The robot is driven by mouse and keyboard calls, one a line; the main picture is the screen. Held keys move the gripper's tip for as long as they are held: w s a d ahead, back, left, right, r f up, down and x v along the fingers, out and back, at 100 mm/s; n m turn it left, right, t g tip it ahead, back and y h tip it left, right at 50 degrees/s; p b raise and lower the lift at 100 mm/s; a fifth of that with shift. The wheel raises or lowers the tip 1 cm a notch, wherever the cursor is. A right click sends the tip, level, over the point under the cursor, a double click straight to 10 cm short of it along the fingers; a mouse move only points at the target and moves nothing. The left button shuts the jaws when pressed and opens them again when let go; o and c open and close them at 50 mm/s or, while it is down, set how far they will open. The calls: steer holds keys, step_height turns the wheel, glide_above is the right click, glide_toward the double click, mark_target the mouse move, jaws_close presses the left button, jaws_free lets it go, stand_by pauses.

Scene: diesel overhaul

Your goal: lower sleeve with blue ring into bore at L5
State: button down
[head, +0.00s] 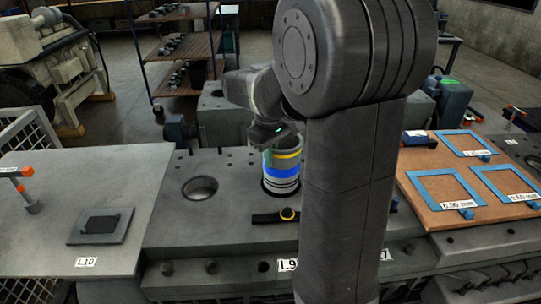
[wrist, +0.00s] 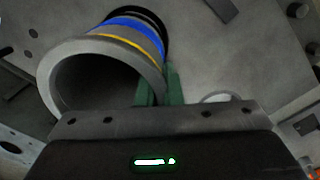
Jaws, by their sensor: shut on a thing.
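The grey sleeve (head: 285,163) stands upright in the head view, with a blue ring, a thin yellow band above it and black bands low down. Its lower end is at a dark round opening in the engine block deck (head: 235,160); how deep it sits cannot be told. My gripper (head: 268,158) is shut on the sleeve's upper wall at its left side. In the wrist view the sleeve (wrist: 105,60) shows its open mouth, and the green fingers of my gripper (wrist: 160,88) pinch its rim. No L5 label is readable; my arm hides part of the deck.
An empty bore (head: 200,187) lies left of the sleeve. A grey table (head: 120,190) marked L10 is at left, and a brown board (head: 465,190) with blue frames at right.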

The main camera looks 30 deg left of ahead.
mark_target(271, 176)
steer(key=shift+f+b, duration=0.75)
steer(key=shift+f, duration=1.05)
stand_by(0.4)
steer(key=shift+f+b, duration=0.85)
steer(key=shift+f, duration=0.75)
stand_by(0.4)
